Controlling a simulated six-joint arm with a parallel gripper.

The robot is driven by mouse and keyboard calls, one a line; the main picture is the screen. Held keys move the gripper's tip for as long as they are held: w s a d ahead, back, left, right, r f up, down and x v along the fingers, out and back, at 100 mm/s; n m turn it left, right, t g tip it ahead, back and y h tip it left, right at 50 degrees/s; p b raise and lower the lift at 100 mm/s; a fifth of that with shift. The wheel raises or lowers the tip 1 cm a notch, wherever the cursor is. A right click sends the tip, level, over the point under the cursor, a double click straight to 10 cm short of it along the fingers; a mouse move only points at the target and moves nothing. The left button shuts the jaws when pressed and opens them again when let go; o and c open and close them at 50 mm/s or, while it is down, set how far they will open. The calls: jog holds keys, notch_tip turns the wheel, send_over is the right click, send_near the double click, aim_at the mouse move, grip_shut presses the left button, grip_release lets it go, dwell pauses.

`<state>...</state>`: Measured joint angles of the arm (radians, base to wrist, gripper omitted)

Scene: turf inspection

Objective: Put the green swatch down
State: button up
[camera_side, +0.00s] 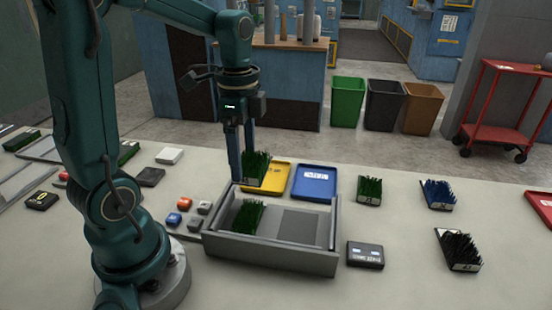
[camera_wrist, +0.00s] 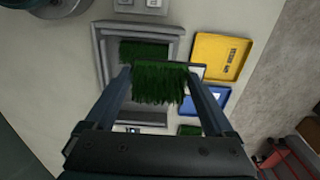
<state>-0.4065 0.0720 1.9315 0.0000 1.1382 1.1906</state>
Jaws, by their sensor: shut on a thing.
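My gripper (camera_side: 243,160) is shut on a green swatch (camera_side: 257,168) of tufted turf and holds it above the back edge of a grey open box. The held swatch also shows in the wrist view (camera_wrist: 160,83), between the two fingers. The grey box (camera_side: 275,254) stands on the table, and a second green swatch (camera_side: 247,215) lies in its left part. That second swatch also shows in the wrist view (camera_wrist: 140,50), partly behind the held one. The right part of the box holds a bare dark grey patch (camera_side: 298,225).
A yellow tray (camera_side: 283,180) and a blue tray (camera_side: 314,183) lie behind the box. Green (camera_side: 369,190), blue (camera_side: 438,195) and black (camera_side: 458,250) brush-like swatches lie to the right. A dark device (camera_side: 365,255) sits right beside the box; small coloured blocks (camera_side: 173,219) sit left.

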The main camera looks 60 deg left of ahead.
jog(key=shift+s+a+r, duration=0.15)
jog(key=shift+a+r, duration=0.05)
jog(key=shift+a, duration=0.05)
jog(key=w+a, duration=0.8)
jog(key=w, duration=0.2)
jog(key=w+d+f, duration=0.4)
jog(key=d, duration=0.1)
jog(key=w+d+f, duration=0.2)
jog(key=d+f, duration=0.1)
jog(key=shift+w+d, duration=0.25)
jog(key=shift+w, duration=0.1)
jog(key=shift+f, duration=1.95)
jog(key=shift+f, duration=0.1)
jog(key=o, duration=1.2)
jog(key=shift+c, duration=0.2)
